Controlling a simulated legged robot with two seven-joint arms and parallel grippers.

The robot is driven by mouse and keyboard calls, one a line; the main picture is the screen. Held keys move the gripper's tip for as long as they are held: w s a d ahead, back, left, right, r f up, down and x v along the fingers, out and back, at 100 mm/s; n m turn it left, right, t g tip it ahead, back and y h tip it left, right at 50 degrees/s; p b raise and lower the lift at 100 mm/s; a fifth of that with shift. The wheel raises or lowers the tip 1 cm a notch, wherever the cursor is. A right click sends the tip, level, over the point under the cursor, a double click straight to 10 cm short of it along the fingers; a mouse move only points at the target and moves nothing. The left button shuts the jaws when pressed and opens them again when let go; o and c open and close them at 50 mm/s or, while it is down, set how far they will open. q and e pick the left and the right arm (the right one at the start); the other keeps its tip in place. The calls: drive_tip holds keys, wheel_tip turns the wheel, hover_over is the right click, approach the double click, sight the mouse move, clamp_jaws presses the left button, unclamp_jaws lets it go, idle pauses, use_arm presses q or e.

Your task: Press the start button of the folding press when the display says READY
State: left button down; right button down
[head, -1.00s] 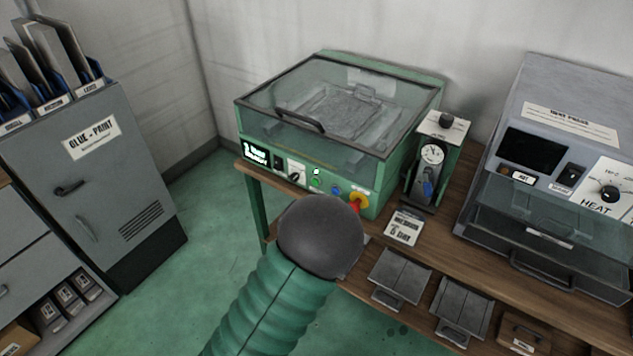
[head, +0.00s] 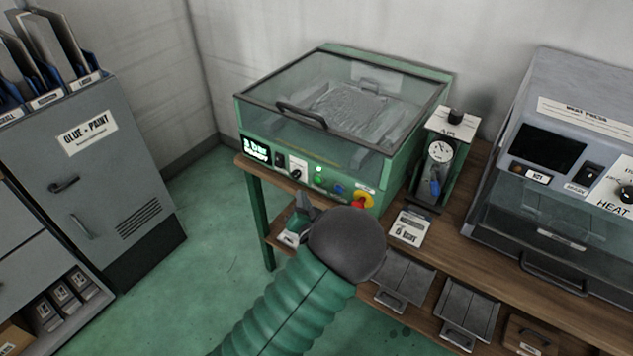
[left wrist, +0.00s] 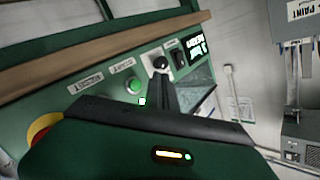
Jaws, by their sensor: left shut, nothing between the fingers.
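The green folding press (head: 225,145) stands on the bench with its clear lid down. Its display (head: 256,149) is lit; the second line looks like READY, above a pressure figure in bar. A green button (head: 320,182), which I take as start, sits on the front panel between a selector knob (head: 298,173) and a blue button (head: 339,189). My left gripper (head: 304,198) is shut and empty, just in front of and below the panel, partly hidden by my wrist. In the left wrist view the dark fingers (left wrist: 161,80) are beside the green button (left wrist: 134,86); contact cannot be told.
A red and yellow stop button (head: 362,201) is at the panel's right end, close to my wrist. A gauge unit (head: 437,160) and a heat press (head: 560,145) stand to the right. A grey cabinet (head: 95,180) is at left, with open floor between.

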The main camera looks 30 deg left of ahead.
sight(318, 179)
use_arm(q)
drive_tip(key=w, duration=0.4)
drive_tip(key=shift+d, duration=0.3)
idle(1.7)
drive_tip(key=shift+w, duration=0.35)
drive_tip(key=shift+w+r, duration=0.1)
drive_tip(key=shift+w, duration=0.45)
idle(0.5)
drive_tip(key=shift+s, duration=0.1)
drive_tip(key=shift+s+p, duration=0.4)
drive_tip(key=shift+s, duration=0.45)
